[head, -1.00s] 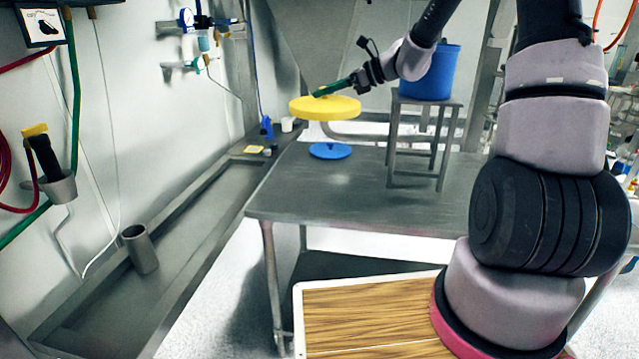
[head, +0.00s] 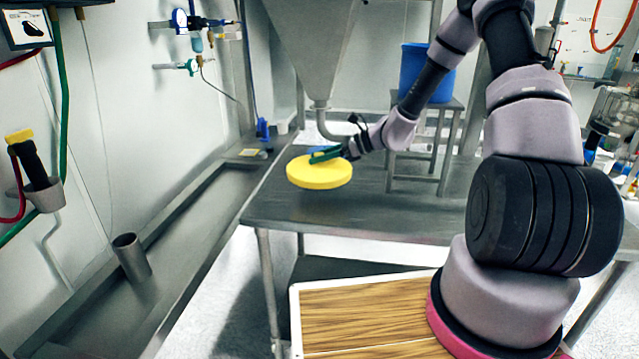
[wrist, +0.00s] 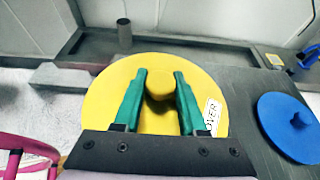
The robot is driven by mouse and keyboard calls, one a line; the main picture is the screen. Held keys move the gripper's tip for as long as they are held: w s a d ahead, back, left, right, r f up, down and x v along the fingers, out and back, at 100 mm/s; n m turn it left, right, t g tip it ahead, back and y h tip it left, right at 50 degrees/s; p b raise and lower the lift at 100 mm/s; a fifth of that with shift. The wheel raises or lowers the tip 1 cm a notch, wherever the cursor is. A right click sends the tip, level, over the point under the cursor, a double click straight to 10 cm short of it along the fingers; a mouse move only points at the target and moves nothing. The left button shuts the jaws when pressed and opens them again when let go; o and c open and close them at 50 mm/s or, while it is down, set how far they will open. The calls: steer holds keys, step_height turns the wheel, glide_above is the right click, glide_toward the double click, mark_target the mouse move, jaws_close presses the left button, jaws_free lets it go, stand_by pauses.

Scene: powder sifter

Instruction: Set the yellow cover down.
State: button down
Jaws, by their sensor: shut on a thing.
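The yellow cover (head: 319,174) is a thick round disc, roughly level, over the left part of the steel table (head: 360,215). I cannot tell whether its underside touches the tabletop. My gripper (head: 325,155) is above it with green fingers. In the wrist view, the fingers (wrist: 161,80) are shut on the round knob in the middle of the yellow cover (wrist: 110,80). A white label with dark letters lies on the cover's right side.
A blue lid (wrist: 275,125) with a small knob lies right of the cover in the wrist view. A metal hopper (head: 315,50) hangs behind. A stool (head: 445,150) bears a blue bucket (head: 428,70) at the right. A trough (head: 190,210) runs along the left wall.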

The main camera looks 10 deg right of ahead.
step_height(320, 180, down, 9)
steer(key=shift+r, duration=0.2)
stand_by(0.3)
steer(key=shift+f, duration=0.15)
steer(key=shift+c, duration=2.3)
jaws_free()
